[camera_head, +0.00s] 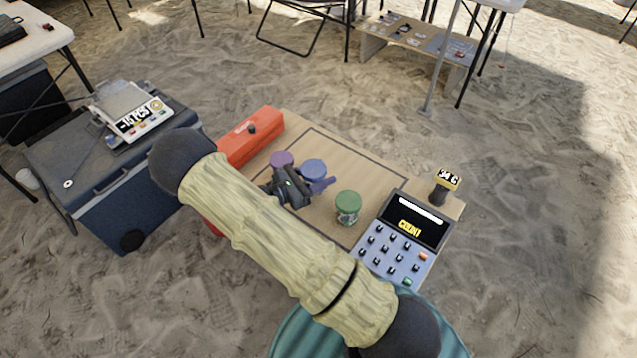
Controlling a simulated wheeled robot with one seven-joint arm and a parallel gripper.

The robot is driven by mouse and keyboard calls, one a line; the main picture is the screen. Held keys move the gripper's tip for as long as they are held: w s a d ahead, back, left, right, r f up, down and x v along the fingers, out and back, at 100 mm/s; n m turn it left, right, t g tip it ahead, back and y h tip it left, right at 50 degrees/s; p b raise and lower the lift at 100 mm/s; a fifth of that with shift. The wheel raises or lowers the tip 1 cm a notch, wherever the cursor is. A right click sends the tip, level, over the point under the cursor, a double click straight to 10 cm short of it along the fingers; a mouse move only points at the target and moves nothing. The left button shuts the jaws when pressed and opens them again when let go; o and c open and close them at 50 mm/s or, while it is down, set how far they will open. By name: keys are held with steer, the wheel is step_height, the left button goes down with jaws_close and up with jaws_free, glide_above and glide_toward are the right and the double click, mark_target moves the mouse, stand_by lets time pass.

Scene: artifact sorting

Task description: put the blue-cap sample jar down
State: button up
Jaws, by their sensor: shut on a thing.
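The blue-cap sample jar (314,169) is over the wooden board, in the outlined area; its cap shows, and my gripper hides most of its body. My gripper (312,185) is shut on it from the near side. I cannot tell whether the jar touches the board. A purple-cap jar (281,159) is just left of the blue cap, partly hidden by my gripper. A green-cap jar (348,206) stands upright to the right, apart from my gripper.
An orange-red box (251,137) lies along the board's left side. A keypad device (405,238) and a small black-and-yellow counter (443,188) stand at the right. The outlined area of the board (365,175) is clear behind the green-cap jar. A blue cooler (95,190) stands left.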

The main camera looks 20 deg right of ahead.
steer(key=shift+d+f+b, duration=0.1)
steer(key=shift+f+b, duration=0.3)
steer(key=shift+f, duration=1.45)
steer(key=shift+f, duration=0.15)
steer(key=o, duration=1.1)
steer(key=shift+a, duration=0.3)
steer(key=v, duration=1.1)
steer(key=shift+s+a+p, duration=0.2)
steer(key=shift+a+p, duration=0.1)
steer(key=shift+p, duration=0.05)
